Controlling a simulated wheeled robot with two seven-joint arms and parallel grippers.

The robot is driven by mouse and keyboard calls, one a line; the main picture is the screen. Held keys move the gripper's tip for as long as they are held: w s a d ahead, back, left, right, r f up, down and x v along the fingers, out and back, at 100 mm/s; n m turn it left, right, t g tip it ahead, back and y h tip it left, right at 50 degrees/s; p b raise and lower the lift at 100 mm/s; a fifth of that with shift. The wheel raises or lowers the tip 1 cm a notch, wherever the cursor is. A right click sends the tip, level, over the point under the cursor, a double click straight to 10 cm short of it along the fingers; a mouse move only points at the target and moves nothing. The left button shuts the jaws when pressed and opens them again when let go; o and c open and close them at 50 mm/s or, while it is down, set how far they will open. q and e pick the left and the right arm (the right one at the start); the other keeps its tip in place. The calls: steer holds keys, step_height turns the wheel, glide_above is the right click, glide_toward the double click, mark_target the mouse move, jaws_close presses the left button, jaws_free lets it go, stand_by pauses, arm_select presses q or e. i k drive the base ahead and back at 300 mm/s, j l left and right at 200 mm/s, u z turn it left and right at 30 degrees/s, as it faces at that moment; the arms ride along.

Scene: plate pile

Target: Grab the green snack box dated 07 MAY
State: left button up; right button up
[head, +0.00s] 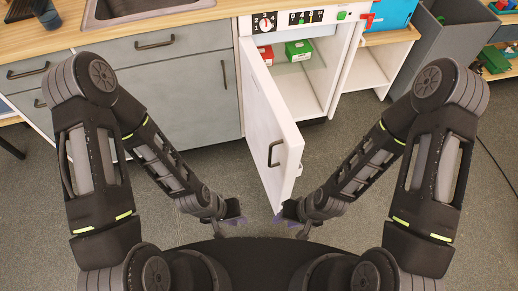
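A green snack box (299,50) lies inside the white cabinet, on the upper shelf, with white markings on its top. Its date is too small to read. A red box (266,55) lies to its left, partly hidden by the door's top. The cabinet door (270,125) stands open, swung toward me. My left gripper (232,220) is low in front of me, left of the door and away from the boxes. My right gripper (290,214) is near the lower end of the door; contact cannot be told. Both are too small to show whether their fingers are open.
The door has a dark handle (277,152) on its left face. Grey drawers and a sink (130,10) are at the left. A grey bin (435,45) and a blue box (391,14) are at the right. Grey floor (340,140) is free between.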

mark_target(306, 56)
steer(key=i+l+u, duration=0.15)
steer(key=l, duration=0.45)
steer(key=i+l+u, duration=0.2)
steer(key=l, duration=0.4)
steer(key=l+u, duration=0.15)
steer(key=l, duration=0.45)
